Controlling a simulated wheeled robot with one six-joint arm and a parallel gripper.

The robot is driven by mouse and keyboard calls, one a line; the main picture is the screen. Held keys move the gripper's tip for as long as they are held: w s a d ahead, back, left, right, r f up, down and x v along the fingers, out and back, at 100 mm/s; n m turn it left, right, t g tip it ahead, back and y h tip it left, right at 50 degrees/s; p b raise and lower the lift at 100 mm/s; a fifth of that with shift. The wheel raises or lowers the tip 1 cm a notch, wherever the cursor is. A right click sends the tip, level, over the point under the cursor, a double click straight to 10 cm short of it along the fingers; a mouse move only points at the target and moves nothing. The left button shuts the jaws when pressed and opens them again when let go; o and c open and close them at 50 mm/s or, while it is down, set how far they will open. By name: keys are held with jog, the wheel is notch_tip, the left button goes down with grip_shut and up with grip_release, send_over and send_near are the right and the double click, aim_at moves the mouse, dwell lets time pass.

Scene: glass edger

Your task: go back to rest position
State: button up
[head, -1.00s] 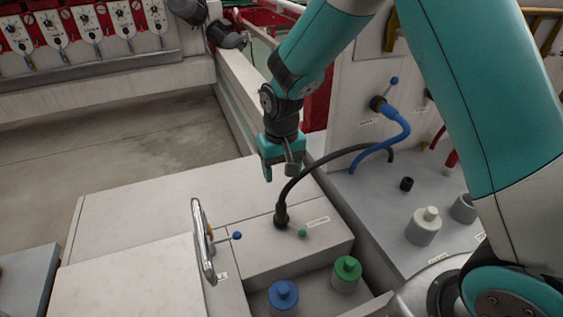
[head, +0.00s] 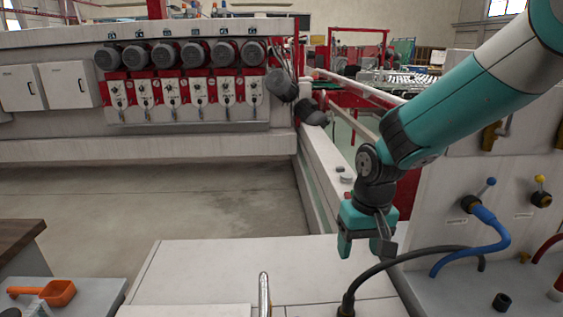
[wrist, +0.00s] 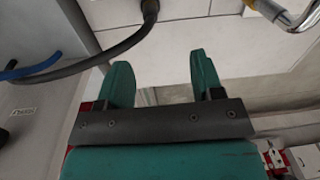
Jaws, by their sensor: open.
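My gripper (head: 364,246) is open and empty in the head view, with its teal fingers pointing down above the white cabinet top. In the wrist view my gripper (wrist: 158,80) shows two teal fingers spread apart with nothing between them. A black hose (head: 402,259) arcs just below and to the right of it. The hose also shows in the wrist view (wrist: 105,53), apart from the fingers.
A blue hose (head: 497,240) is plugged into the white panel at the right. A metal handle (head: 264,295) stands up from the white cabinet top (head: 205,268). An orange scoop (head: 58,292) lies at the lower left. Grey motors (head: 180,54) line the machine behind open floor.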

jog(key=s+a+r+n+y, duration=0.1)
jog(key=s+r+n, duration=0.2)
jog(key=s, duration=0.8)
jog(key=s+a+r+n+y, duration=0.2)
jog(key=s+r, duration=0.5)
jog(key=s, duration=0.4)
jog(key=shift+a+r+n, duration=0.25)
jog(key=shift+r+n, duration=0.15)
jog(key=shift+n, duration=0.2)
jog(key=shift+w, duration=0.1)
